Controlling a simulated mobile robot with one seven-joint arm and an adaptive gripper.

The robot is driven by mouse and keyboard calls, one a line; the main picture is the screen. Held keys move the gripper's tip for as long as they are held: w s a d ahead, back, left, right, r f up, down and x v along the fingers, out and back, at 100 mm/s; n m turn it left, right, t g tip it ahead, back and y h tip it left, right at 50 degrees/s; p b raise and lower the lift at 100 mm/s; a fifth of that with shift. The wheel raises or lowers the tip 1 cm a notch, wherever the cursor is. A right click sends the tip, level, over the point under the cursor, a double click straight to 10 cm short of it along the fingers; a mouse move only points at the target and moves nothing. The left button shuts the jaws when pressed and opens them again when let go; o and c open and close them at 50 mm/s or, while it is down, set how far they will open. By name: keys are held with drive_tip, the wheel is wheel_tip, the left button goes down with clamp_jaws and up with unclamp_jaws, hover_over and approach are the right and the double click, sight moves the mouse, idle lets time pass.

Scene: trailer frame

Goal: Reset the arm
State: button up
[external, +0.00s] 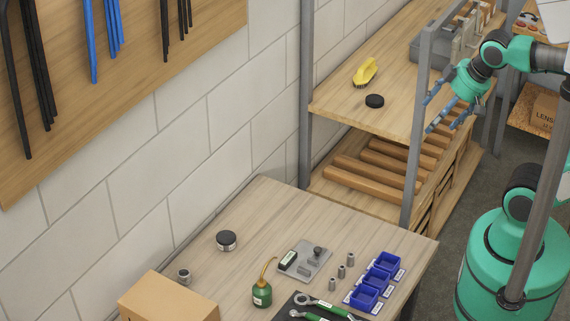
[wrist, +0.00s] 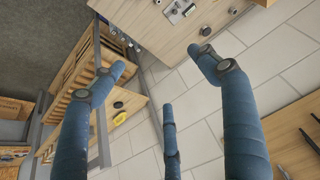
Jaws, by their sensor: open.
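My gripper (external: 433,112) is at the upper right of the external view, in front of the shelf rack's grey post. Its blue fingers are spread apart, with nothing visible between them. In the wrist view the open gripper (wrist: 156,62) shows three blue fingers reaching up the picture, apart from each other and empty. My teal arm is bent, with the hand pointing left toward the shelf. I cannot tell the exact gap between the fingers and the post.
A wooden workbench (external: 205,265) holds blue bins (external: 377,277), a green oil can (external: 262,292), a grey plate fixture (external: 306,261) and small metal parts. The rack's upper shelf (external: 335,100) carries a yellow brush (external: 366,72) and a black puck (external: 374,101). A grey post (external: 418,135) stands near my gripper.

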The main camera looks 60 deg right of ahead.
wheel_tip(320, 180, down, 15)
drive_tip(key=b, duration=1.4)
